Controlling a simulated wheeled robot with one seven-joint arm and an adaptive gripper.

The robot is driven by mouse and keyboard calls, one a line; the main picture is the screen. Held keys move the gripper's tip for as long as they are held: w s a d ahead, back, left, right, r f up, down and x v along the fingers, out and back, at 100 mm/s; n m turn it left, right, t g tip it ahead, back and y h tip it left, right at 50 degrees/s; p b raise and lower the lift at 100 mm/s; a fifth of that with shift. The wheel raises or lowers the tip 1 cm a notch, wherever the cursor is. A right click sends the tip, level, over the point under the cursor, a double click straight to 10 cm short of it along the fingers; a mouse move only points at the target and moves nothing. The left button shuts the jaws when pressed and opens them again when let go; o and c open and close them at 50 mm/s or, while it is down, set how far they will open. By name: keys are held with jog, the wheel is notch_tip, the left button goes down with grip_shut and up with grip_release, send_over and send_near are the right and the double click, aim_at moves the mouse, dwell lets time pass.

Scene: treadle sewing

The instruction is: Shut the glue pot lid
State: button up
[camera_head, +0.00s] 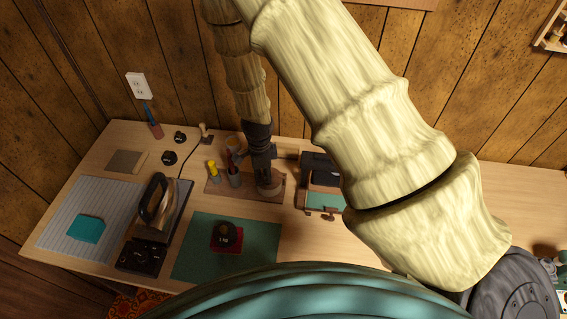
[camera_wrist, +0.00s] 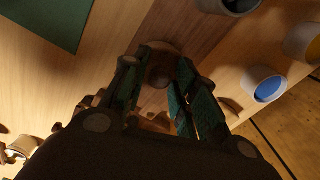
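My gripper (camera_head: 262,160) points down over the wooden board at the back middle of the table. A round tan pot-like thing (camera_head: 270,186), which seems to be the glue pot, stands under and beside its fingertips. In the wrist view my gripper (camera_wrist: 162,88) has its two green-padded fingers apart. A dark rounded knob-like part (camera_wrist: 160,74) shows between them, with a brownish round rim (camera_wrist: 160,47) just beyond. I cannot tell whether the fingers touch it. The fingers hide much of the pot, and the lid's angle cannot be told.
An iron (camera_head: 158,205) and a green mat (camera_head: 190,250) lie toward the front left.

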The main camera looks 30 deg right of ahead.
jog(key=shift+o, duration=0.4)
jog(key=shift+r+p, duration=3.15)
jog(key=shift+r, duration=0.35)
